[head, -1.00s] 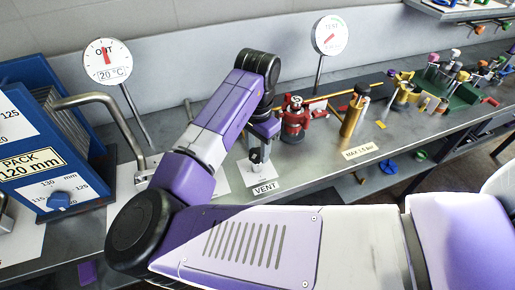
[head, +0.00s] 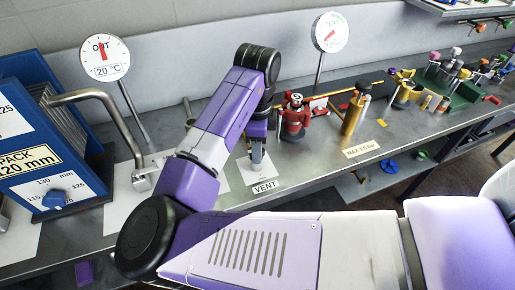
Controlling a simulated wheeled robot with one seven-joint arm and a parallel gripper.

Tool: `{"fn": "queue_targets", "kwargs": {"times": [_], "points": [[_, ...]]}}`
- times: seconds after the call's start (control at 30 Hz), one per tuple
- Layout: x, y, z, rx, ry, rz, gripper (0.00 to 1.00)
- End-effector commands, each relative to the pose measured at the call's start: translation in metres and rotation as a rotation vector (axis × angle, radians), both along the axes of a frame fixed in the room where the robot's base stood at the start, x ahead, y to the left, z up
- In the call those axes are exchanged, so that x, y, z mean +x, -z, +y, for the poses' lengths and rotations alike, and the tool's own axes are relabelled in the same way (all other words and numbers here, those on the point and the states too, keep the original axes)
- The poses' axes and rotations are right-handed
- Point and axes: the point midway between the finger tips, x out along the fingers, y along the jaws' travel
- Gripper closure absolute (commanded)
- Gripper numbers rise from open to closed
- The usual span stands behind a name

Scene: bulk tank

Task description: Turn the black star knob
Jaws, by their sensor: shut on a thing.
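My gripper (head: 257,156) points straight down above the white plate (head: 262,175) labelled VENT, in the middle of the head view. Its fingers are shut around the spot where the black star knob stands. The knob itself is hidden behind the fingers, so its turn angle cannot be seen.
Left stand a blue PACK unit (head: 75,170) and a bent grey pipe (head: 105,98). A round OUT gauge (head: 105,57) and a TEST gauge (head: 331,32) stand behind. A red valve (head: 295,118) and brass cylinder (head: 355,112) are close on the right.

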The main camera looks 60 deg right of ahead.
Motion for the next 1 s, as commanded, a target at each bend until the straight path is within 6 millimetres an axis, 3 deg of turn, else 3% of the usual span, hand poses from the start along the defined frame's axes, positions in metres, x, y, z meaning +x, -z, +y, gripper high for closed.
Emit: {"fn": "queue_targets", "kwargs": {"times": [1.0], "points": [[-0.0003,0.0012,0.0023,-0.002,0.966,-0.002,1.00]]}}
